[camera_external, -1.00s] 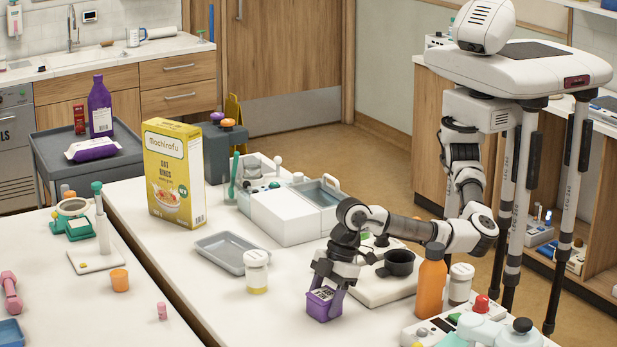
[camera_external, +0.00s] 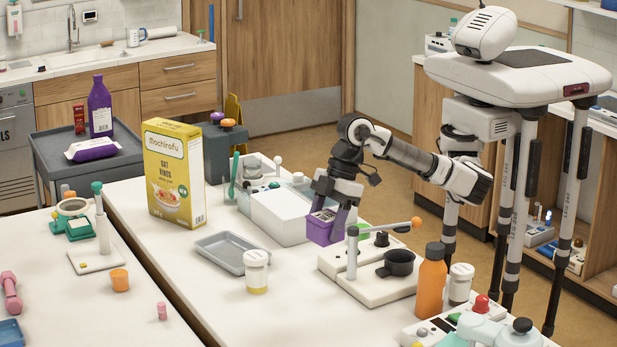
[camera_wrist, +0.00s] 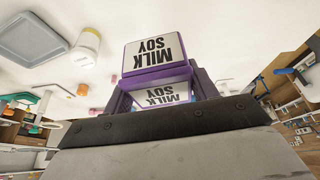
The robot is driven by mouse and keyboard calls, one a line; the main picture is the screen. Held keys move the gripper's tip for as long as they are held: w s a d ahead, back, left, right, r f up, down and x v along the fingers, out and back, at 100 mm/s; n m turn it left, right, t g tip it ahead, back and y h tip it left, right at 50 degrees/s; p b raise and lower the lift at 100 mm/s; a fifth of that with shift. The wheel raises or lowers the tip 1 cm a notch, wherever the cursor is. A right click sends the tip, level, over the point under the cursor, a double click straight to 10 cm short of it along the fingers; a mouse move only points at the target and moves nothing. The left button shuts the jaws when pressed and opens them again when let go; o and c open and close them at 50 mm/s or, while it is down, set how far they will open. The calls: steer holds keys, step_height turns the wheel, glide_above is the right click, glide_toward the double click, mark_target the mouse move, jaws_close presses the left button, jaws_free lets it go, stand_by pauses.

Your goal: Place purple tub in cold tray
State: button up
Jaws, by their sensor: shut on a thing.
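The purple tub (camera_external: 319,230) has a white label; in the wrist view the tub (camera_wrist: 165,87) shows "MILK SOY" in black on its top and its side. My gripper (camera_external: 330,218) is shut on it from above and holds it in the air, clear of the counter. A shallow grey tray (camera_external: 207,246) lies empty on the counter, to the left of and below the tub in the outside view. The tray also shows at the upper left of the wrist view (camera_wrist: 12,38). Nothing visible marks it as cold.
A white-lidded jar (camera_external: 256,270) stands beside the tray's right corner. A white unit (camera_external: 277,217) is behind the tub, partly hidden. A white stand with an orange-tipped lever (camera_external: 385,228) and a dark cup (camera_external: 398,264) is at right. A yellow cereal box (camera_external: 172,178) stands behind the tray.

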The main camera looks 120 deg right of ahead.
steer(key=shift+w+d+r, duration=0.1)
steer(key=shift+d+r, duration=0.1)
steer(key=shift+d, duration=0.05)
steer(key=w+d, duration=0.3)
steer(key=d, duration=0.5)
steer(key=w+d, duration=0.2)
steer(key=d, duration=0.7)
steer(key=m, duration=0.1)
glide_above(227, 258)
steer(key=s, duration=0.2)
steer(key=shift+h, duration=0.3)
step_height(227, 258, down, 19)
steer(key=shift+w+f+p, duration=0.15)
steer(key=shift+f+p, duration=0.05)
steer(key=shift+p, duration=0.85)
steer(key=shift+f, duration=0.1)
steer(key=o, duration=1.1)
steer(key=b+v, duration=0.2)
steer(key=v, duration=1)
steer(key=shift+w, duration=0.1)
